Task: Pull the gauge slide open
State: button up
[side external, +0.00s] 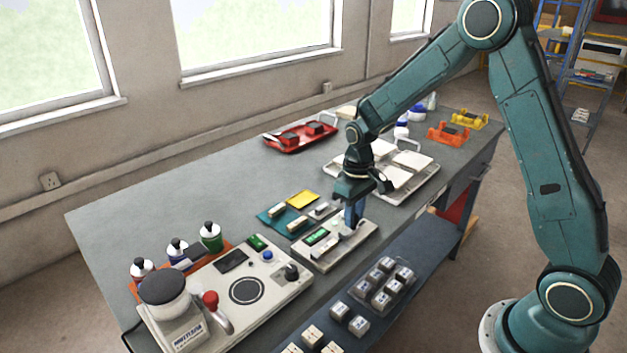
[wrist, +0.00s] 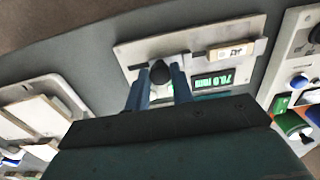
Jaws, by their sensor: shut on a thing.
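The gauge (side external: 335,257) is a pale flat plate with a green-lit display (side external: 317,236), lying near the table's front edge. In the wrist view its plate (wrist: 133,50) carries the lit display (wrist: 213,80), a small light block (wrist: 231,52) near one end, and the grey slide with a dark round knob (wrist: 160,73). My gripper (side external: 354,216) points down over the gauge's right end. In the wrist view its two blue fingers (wrist: 160,85) stand either side of the knob and are shut on it. Part of the slide is hidden behind the fingers.
A console (side external: 290,290) with a round plate and knobs stands left of the gauge. Colored tile holders (side external: 303,199) lie behind it, and a tray of white tiles (side external: 432,185) to the right. Small blocks (side external: 358,325) sit on the lower front shelf. The back-left table is clear.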

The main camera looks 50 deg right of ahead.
jog(key=o, duration=0.8)
jog(key=shift+d, duration=0.2)
jog(key=shift+r, duration=0.2)
jog(key=shift+r, duration=2.8)
jog(key=shift+r, duration=0.1)
